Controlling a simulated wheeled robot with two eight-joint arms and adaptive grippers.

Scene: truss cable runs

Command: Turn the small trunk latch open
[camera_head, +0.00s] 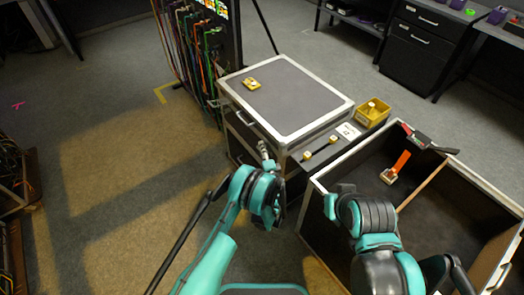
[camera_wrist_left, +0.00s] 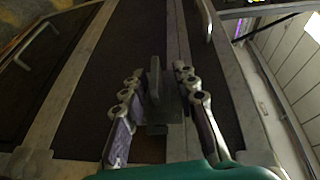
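The small trunk (camera_head: 285,95) is a closed case with a dark grey lid and silver edges. My left gripper (camera_head: 263,150) is at its front side, below the lid edge. In the left wrist view, the fingers of my left gripper (camera_wrist_left: 162,112) are spread apart. A dark grey upright piece, which looks like the latch (camera_wrist_left: 157,90), stands between them at the seam of the trunk. I cannot tell whether either finger touches it. In the head view the latch is hidden by my gripper. My right arm is over the open trunk's near corner; its fingers do not show.
A large open trunk (camera_head: 440,215) stands at the right with an orange-strapped item (camera_head: 397,168) inside. A yellow bin (camera_head: 372,112) is beside the small trunk. A yellow piece (camera_head: 251,84) lies on the lid. A cable rack (camera_head: 195,60) stands behind.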

